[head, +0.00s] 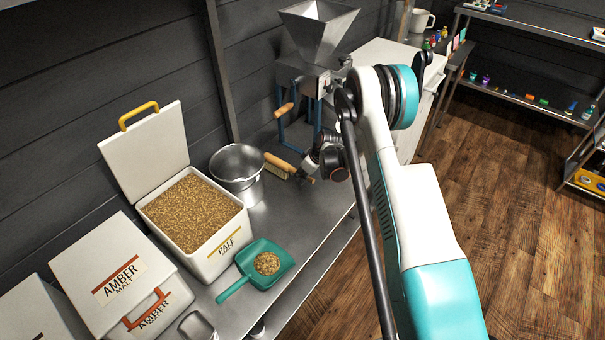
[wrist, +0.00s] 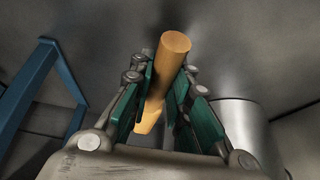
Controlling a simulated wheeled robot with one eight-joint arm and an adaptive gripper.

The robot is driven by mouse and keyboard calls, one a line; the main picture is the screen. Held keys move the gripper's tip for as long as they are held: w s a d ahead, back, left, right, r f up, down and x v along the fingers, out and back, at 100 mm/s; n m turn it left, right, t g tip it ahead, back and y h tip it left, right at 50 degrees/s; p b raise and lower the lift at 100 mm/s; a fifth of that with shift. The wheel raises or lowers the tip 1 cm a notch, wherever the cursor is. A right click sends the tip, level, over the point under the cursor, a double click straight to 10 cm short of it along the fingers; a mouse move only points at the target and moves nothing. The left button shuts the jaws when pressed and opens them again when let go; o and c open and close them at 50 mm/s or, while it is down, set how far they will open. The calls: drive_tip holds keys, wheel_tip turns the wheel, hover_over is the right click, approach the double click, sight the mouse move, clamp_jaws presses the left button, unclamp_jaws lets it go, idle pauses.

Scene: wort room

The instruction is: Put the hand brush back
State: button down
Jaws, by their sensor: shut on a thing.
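The hand brush (head: 282,164) has a wooden handle and pale bristles. In the head view it is over the metal bench between the steel bucket and the mill. My gripper (head: 312,173) is at its right end, partly hidden by my arm. In the wrist view the wooden handle (wrist: 163,75) stands between the green finger pads of my gripper (wrist: 158,100), which is shut on it. The bristles are hidden in the wrist view. I cannot tell whether the brush touches the bench.
A steel bucket (head: 238,168) stands left of the brush, and a mill (head: 315,50) with blue legs stands behind. An open pale malt bin (head: 232,254), a green scoop (head: 252,268) holding grain and an amber malt bin (head: 125,275) are nearer. Bare bench (head: 290,215) lies in front of the bucket.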

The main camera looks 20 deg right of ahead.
drive_tip(key=c, duration=1.4)
unclamp_jaws()
drive_tip(key=shift+c, duration=0.2)
drive_tip(key=v, duration=1.2)
drive_tip(key=s+a+r+m+h, duration=0.1)
drive_tip(key=s+a+r, duration=0.1)
drive_tip(key=s+r, duration=0.45)
drive_tip(key=s+a+r+m+t, duration=0.1)
drive_tip(key=s+r, duration=0.2)
drive_tip(key=r, duration=0.7)
drive_tip(key=s+a+r+m+h, duration=0.15)
drive_tip(key=s+r, duration=0.25)
drive_tip(key=r, duration=0.4)
drive_tip(key=s+a+r+m+t, duration=0.1)
drive_tip(key=s+r+m, duration=0.1)
drive_tip(key=s, duration=1)
drive_tip(key=s+a+r+m+t, duration=0.1)
drive_tip(key=s+r, duration=0.2)
drive_tip(key=s, duration=0.9)
drive_tip(key=shift+a+r+m, duration=0.2)
drive_tip(key=shift+r+m, duration=0.05)
drive_tip(key=shift+m, duration=0.1)
